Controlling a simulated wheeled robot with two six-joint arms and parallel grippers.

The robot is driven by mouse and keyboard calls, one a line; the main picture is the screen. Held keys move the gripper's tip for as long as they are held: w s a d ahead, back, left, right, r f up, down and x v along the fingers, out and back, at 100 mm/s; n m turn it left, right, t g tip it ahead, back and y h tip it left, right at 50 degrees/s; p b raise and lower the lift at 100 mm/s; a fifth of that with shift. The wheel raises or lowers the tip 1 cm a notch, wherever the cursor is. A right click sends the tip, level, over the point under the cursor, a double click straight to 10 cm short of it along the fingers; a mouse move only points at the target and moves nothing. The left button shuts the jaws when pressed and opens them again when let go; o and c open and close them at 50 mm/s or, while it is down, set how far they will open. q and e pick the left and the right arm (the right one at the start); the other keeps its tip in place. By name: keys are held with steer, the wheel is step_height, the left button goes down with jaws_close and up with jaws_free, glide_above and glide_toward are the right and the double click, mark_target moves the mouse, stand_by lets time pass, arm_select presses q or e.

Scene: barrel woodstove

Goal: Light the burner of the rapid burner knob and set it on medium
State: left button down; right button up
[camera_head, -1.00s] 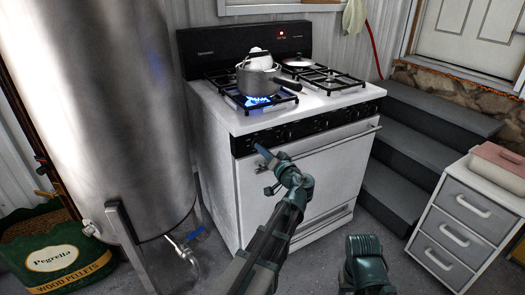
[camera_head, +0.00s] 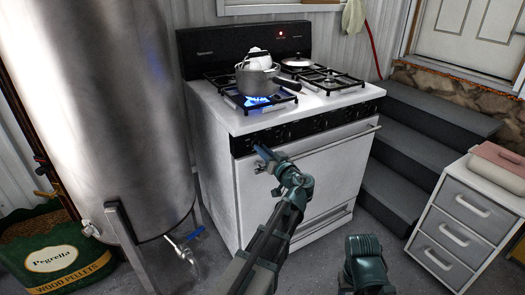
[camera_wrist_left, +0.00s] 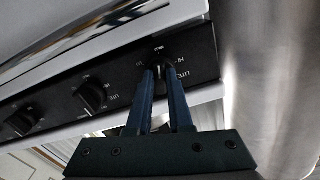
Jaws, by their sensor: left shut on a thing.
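The white stove (camera_head: 300,170) has a black front panel with a row of knobs. My left gripper (camera_head: 260,150) reaches the left end of that panel. In the left wrist view, my left gripper (camera_wrist_left: 160,70) is shut on the leftmost knob (camera_wrist_left: 158,60), whose body is mostly hidden between the fingertips. Labels such as "LITE" and "HI" show around it. My right gripper is not in view; only part of my right arm shows.
More knobs (camera_wrist_left: 90,97) sit along the panel beside the held one. A large metal tank (camera_head: 95,110) stands close at the left. The oven handle (camera_head: 335,143) runs below the panel. Dark steps (camera_head: 415,150) and a drawer unit (camera_head: 465,215) are at the right.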

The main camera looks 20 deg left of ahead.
arm_select(q)
steer(key=shift+s, duration=0.1)
steer(key=c, duration=0.8)
jaws_free()
steer(key=v, duration=1.3)
steer(key=shift+s+d, duration=0.25)
steer(key=shift+d, duration=0.05)
